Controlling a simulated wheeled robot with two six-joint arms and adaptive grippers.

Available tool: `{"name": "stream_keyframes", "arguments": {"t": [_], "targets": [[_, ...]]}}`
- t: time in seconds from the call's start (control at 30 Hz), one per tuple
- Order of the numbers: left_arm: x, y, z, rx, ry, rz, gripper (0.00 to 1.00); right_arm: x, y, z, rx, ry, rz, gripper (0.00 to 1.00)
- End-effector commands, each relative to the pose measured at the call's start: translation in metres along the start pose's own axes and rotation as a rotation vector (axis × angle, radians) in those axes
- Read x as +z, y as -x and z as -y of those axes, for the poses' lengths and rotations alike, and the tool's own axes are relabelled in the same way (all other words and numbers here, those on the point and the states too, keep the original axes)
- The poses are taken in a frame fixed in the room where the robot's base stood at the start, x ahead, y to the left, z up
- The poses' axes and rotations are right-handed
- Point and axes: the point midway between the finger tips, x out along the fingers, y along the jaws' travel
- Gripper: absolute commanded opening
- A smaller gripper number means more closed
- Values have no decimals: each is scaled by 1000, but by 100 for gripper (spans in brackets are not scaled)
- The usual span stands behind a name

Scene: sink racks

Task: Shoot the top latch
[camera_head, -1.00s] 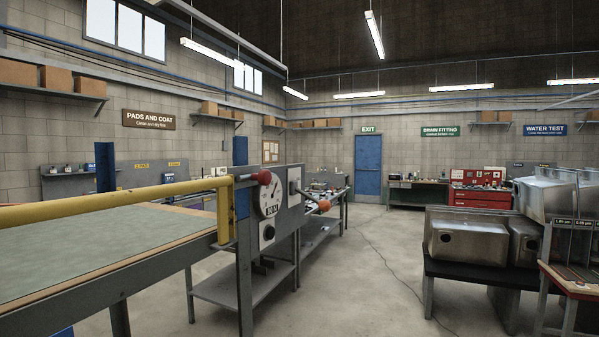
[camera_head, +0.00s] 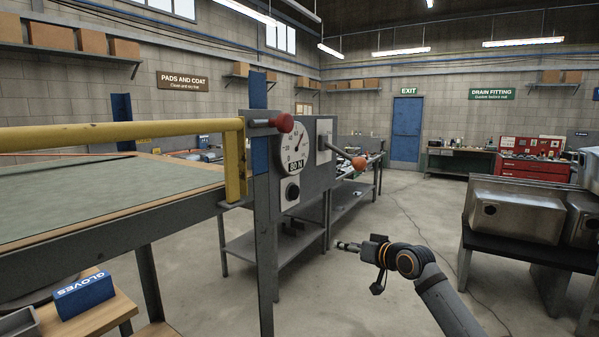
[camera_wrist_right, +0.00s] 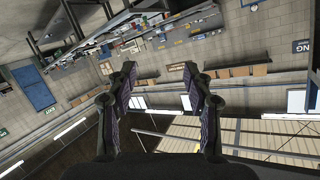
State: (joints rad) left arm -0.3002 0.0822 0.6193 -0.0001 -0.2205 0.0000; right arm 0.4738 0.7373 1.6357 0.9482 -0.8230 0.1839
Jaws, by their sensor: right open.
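A latch bolt with a red knob (camera_head: 283,123) sticks out at the top of the post, beside the end of the yellow bar (camera_head: 120,134) and the dial panel. I take it as the top latch. A lever with an orange knob (camera_head: 359,163) juts from the right side of the panel. My right gripper (camera_head: 345,246) is below and right of both knobs, touching neither. In the right wrist view its two fingers (camera_wrist_right: 160,82) are apart with nothing between them. No latch shows there. My left gripper is out of view.
A gauge panel (camera_head: 308,165) reads 80 N. The green-topped bench (camera_head: 110,200) lies left. A blue gloves box (camera_head: 84,294) sits on a low wooden stand at lower left. Steel sinks (camera_head: 517,212) stand on a dark rack at right.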

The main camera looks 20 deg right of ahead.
Motion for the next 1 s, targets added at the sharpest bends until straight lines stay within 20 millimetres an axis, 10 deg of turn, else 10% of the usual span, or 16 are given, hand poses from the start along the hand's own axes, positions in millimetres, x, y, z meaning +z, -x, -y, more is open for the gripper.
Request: {"name": "stream_keyframes", "arguments": {"t": [0.1,0.2,0.43,0.67,1.0], "targets": [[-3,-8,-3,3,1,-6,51,-106,86,113,-202,134,-96,52],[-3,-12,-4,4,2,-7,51,-152,171,191,-335,250,-138,52],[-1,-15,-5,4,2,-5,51,-185,314,279,-488,393,-199,52],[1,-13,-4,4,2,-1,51,-184,337,293,-513,414,-198,52],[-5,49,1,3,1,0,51,-198,293,325,-521,409,-194,52]]}}
